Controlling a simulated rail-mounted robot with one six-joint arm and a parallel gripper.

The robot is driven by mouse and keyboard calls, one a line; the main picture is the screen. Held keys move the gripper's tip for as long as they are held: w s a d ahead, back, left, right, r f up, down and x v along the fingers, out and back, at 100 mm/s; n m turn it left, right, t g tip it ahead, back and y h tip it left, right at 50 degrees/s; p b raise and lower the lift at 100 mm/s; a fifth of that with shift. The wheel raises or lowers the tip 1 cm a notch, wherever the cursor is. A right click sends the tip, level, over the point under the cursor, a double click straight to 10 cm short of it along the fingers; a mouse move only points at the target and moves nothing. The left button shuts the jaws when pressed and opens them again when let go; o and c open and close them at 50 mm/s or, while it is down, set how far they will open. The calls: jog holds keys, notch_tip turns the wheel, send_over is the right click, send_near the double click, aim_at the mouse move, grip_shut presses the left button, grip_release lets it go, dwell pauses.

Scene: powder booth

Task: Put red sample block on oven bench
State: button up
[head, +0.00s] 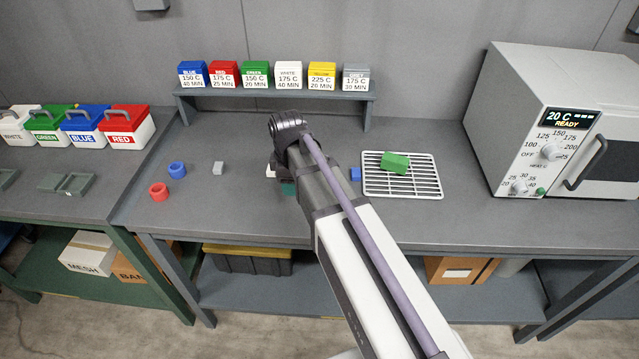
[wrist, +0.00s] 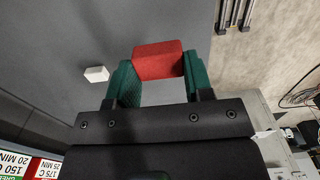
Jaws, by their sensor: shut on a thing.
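The red sample block (wrist: 158,62) shows in the wrist view between the two green fingers of my gripper (wrist: 158,78), which is shut on it at the fingertips. In the head view my gripper (head: 288,188) is over the middle of the grey oven bench (head: 245,215), mostly behind my arm. The red block is hidden there. I cannot tell how high the block is above the bench top. The oven (head: 565,125) stands at the bench's right end.
A green block (head: 395,161) lies on a wire rack (head: 425,181), with a blue block (head: 355,174) left of it. A white block (wrist: 96,73) is near my gripper. A shelf (head: 275,92) holds labelled blocks.

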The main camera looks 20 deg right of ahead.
aim_at(294, 213)
notch_tip(294, 213, down, 10)
jog(key=b, duration=0.9)
jog(key=shift+a+f+b, duration=0.1)
jog(key=shift+f+b, duration=0.1)
jog(key=shift+b, duration=0.2)
jog(key=shift+r+p, duration=0.3)
jog(key=shift+f+b, duration=0.3)
jog(key=o, duration=1)
jog(key=shift+r, duration=0.15)
jog(key=shift+c, duration=0.2)
